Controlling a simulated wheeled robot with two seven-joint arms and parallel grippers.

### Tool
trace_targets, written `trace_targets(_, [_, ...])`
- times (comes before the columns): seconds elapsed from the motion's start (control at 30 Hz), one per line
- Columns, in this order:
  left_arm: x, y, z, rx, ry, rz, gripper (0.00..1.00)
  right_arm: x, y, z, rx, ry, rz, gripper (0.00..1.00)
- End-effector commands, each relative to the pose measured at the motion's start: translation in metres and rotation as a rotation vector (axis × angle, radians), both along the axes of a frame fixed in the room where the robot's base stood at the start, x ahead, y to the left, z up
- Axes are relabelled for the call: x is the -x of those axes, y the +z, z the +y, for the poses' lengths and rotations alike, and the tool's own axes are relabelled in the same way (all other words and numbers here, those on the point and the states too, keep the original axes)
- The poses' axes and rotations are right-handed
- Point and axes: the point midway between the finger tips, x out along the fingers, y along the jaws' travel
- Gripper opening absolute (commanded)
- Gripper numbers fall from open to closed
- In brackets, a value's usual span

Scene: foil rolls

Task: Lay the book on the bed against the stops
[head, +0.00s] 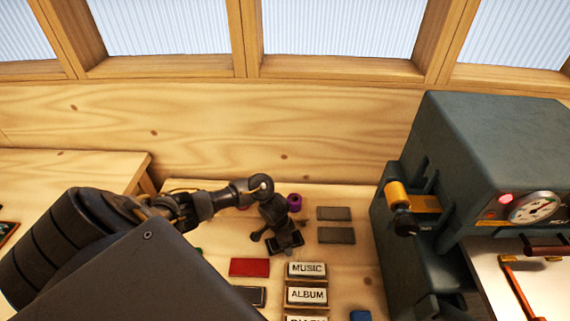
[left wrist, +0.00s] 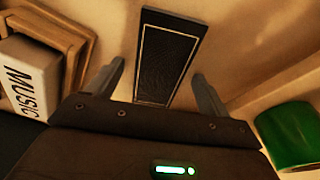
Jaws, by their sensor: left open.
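A black book (left wrist: 160,58) with a thin gold border lies on the table in the left wrist view. My left gripper (left wrist: 158,72) is open, with one finger on each side of the book, and I see no contact. In the head view my left gripper (head: 283,241) is low over the table, covering most of a dark slab there. The pale bed (head: 548,283) of the dark green machine is at the right edge, with orange bars (head: 519,288) on it that look like the stops. My right gripper is not in view.
Signs reading MUSIC (head: 306,269) and ALBUM (head: 306,295) stand in front. A red book (head: 249,267), two grey slabs (head: 334,213) and a purple roll (head: 295,202) lie around. A green roll (left wrist: 291,136) is close on the right in the wrist view. The machine (head: 480,150) rises at right.

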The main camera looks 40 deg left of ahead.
Motion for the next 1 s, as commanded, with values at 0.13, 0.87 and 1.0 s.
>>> trace_targets(0.13, [0.0, 0.0, 0.0, 0.0, 0.0, 0.0, 0.67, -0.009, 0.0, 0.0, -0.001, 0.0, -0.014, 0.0])
trace_targets(0.87, [-0.001, 0.016, 0.0, -0.001, -0.002, -0.003, 0.26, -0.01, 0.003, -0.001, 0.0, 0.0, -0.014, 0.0])
trace_targets(1.0, [0.006, 0.044, -0.004, 0.0, -0.006, -0.002, 0.26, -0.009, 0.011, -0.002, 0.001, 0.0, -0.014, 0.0])
